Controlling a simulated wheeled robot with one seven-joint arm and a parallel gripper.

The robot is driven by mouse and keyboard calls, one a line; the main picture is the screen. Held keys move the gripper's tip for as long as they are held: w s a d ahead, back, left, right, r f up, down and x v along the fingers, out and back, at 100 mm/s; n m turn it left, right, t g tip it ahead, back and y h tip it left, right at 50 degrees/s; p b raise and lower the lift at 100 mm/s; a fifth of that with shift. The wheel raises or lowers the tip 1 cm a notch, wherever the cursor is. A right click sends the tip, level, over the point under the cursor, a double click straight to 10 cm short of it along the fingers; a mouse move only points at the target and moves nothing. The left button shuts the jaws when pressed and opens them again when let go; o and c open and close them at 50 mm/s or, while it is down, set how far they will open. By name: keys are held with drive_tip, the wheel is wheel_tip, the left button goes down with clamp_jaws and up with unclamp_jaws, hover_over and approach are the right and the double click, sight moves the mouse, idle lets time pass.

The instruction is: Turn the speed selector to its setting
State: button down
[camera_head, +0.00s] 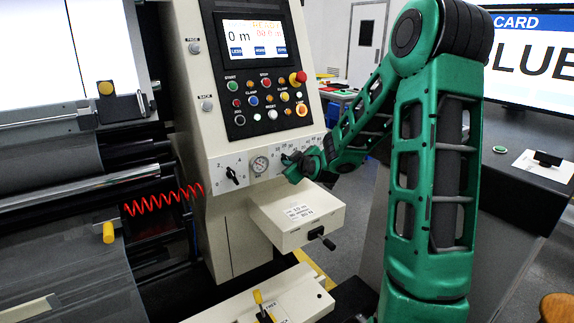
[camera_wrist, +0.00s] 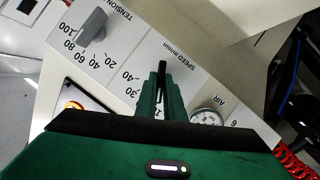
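The panel's speed selector sits under the label "SPEED m/min" in the wrist view; a narrow dark bar (camera_wrist: 162,68) that looks like its handle shows between my fingertips. My gripper (camera_wrist: 160,92) is at it, its two green fingers close together on either side of the bar. The fingers hide most of the knob and part of its scale; marks 30 and 40 show to the left. In the head view my gripper (camera_head: 293,165) reaches the panel's lower strip, right of the round gauge, and covers the selector.
A grey tension knob (camera_wrist: 92,27) is close beside the fingers. The air gauge (camera_head: 260,165) and a black rotary knob (camera_head: 233,176) are to the left in the head view. A cream box (camera_head: 298,214) juts out below. Push buttons (camera_head: 268,99) and a screen (camera_head: 254,38) are above.

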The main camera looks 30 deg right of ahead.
idle(0.3)
drive_tip(key=m+y, duration=0.3)
drive_tip(key=m, duration=0.2)
drive_tip(key=m+y, duration=0.2)
drive_tip(key=shift+d+f+m+y, duration=0.15)
drive_tip(key=shift+d+m+y, duration=0.15)
drive_tip(key=shift+m, duration=0.1)
idle(0.6)
drive_tip(key=c, duration=1.9)
unclamp_jaws()
drive_tip(key=shift+o, duration=0.2)
